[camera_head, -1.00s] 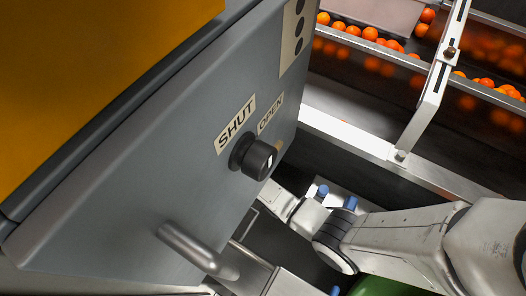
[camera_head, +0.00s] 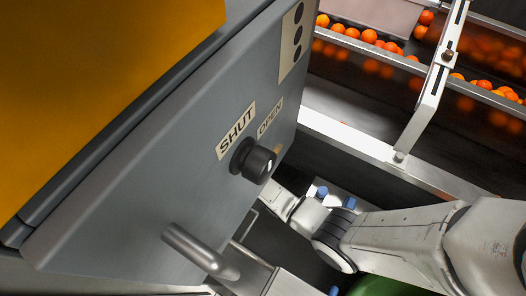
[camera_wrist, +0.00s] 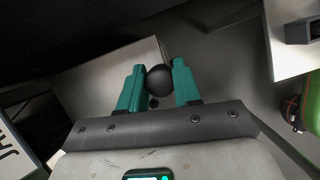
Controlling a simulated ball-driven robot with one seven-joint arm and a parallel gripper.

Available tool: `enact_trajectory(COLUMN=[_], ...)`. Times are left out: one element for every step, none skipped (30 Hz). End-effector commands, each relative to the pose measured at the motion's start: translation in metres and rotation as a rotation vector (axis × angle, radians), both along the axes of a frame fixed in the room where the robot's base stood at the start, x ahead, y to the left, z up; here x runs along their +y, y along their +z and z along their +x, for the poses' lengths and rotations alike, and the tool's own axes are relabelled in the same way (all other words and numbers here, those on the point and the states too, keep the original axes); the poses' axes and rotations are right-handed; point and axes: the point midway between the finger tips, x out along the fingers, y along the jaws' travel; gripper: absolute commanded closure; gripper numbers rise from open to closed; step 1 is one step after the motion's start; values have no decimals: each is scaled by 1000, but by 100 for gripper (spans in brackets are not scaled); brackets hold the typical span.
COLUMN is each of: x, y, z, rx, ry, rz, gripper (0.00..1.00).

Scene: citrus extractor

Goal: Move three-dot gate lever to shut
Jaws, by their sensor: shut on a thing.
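In the wrist view, my gripper (camera_wrist: 160,85) has its two teal fingers closed on either side of a dark ball knob (camera_wrist: 158,74), which looks like a lever's end. No dot mark shows on this knob, and its shaft is mostly hidden. In the head view, a plate with three black dots (camera_head: 292,42) is on the upper right of a grey panel (camera_head: 130,190). My gripper is hidden in the head view.
A grey bar handle (camera_head: 200,250) sticks out from the panel's lower part. Oranges (camera_head: 368,36) lie on conveyors behind a metal rail (camera_head: 370,150) at the upper right. In the wrist view, a light box-like surface (camera_wrist: 295,38) is at the upper right.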

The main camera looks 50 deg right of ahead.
Motion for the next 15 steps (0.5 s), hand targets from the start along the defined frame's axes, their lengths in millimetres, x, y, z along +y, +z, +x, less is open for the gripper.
enact_trajectory(x=[-2, -4, -6, -8, -10, -11, -13, -14, -15, -15, -16, -16, -16, -16, -16], y=[5, 5, 5, 5, 4, 4, 3, 2, 1, 1, 0, -1, -1, -2, -2], z=[1, 3, 6, 8, 10, 13, 14, 16, 18, 19, 20, 21, 21, 22, 22], rx=[3, 4, 4, 4, 4, 4, 4, 3, 4, 3, 3, 4, 3, 2, 3], ry=[34, 57, 90, 116, 141, 173, 194, 214, 237, 249, 258, 268, 271, 274, 275], rz=[3, 3, 3, 4, 4, 4, 4, 4, 5, 5, 5, 5, 4, 4, 4], gripper=[100, 100, 100, 100, 100, 100, 100, 100, 100, 100, 100, 100, 100, 100, 100])
